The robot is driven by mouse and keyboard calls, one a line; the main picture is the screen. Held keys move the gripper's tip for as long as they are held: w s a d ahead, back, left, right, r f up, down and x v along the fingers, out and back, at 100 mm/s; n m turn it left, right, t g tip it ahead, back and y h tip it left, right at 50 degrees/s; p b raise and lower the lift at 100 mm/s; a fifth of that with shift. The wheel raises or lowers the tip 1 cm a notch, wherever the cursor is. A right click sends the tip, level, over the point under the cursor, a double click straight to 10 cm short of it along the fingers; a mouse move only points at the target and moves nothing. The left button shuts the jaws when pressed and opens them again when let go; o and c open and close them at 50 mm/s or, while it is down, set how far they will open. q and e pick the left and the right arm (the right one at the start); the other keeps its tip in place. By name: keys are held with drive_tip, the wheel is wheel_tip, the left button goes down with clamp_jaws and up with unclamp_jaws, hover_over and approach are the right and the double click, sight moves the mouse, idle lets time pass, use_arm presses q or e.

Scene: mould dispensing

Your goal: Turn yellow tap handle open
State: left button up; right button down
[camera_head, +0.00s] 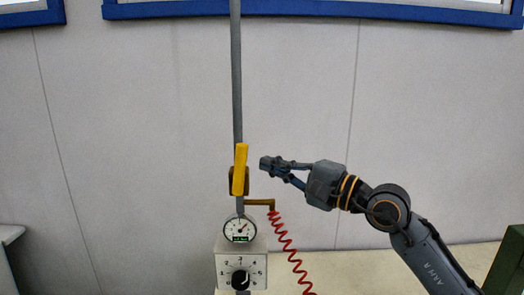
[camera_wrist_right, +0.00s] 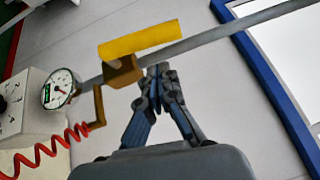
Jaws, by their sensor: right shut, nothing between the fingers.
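The yellow tap handle (camera_head: 240,168) stands nearly upright, almost in line with the grey vertical pipe (camera_head: 237,80), on a brass valve body (camera_head: 232,182). In the right wrist view the yellow handle (camera_wrist_right: 140,40) lies across the upper middle, above the brass body (camera_wrist_right: 123,72). My right gripper (camera_head: 266,163) is just to the right of the handle in the head view, its fingers pointing left. Its fingertips (camera_wrist_right: 158,72) are together with nothing between them, and a small gap shows between them and the handle in the head view. My left gripper is in neither view.
Below the valve are a round gauge (camera_head: 240,229) and a box with a black dial (camera_head: 240,278). A brass spout (camera_head: 260,203) with a red coiled hose (camera_head: 287,245) hangs below my right gripper. A green object (camera_head: 509,262) stands at the right edge.

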sight(240, 167)
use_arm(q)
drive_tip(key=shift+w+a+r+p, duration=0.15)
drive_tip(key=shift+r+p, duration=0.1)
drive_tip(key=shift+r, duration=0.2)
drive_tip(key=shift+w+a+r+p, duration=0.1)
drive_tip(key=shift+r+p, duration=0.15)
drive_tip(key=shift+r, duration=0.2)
use_arm(e)
drive_tip(key=shift+s+a+r, duration=0.1)
drive_tip(key=shift+s+a, duration=0.1)
drive_tip(key=shift+a, duration=0.35)
drive_tip(key=shift+s+a+r, duration=0.1)
drive_tip(key=shift+s+a, duration=0.05)
drive_tip(key=shift+a, duration=0.35)
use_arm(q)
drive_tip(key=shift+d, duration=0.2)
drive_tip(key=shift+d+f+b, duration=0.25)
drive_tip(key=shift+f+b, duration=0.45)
use_arm(e)
drive_tip(key=shift+a+r+n+g+h, duration=0.2)
drive_tip(key=shift+a+n+h, duration=0.1)
drive_tip(key=shift+a, duration=0.1)
drive_tip(key=shift+a+r+n+g+h, duration=0.1)
drive_tip(key=shift+a+n+g+h, duration=0.1)
drive_tip(key=shift+a+h, duration=0.15)
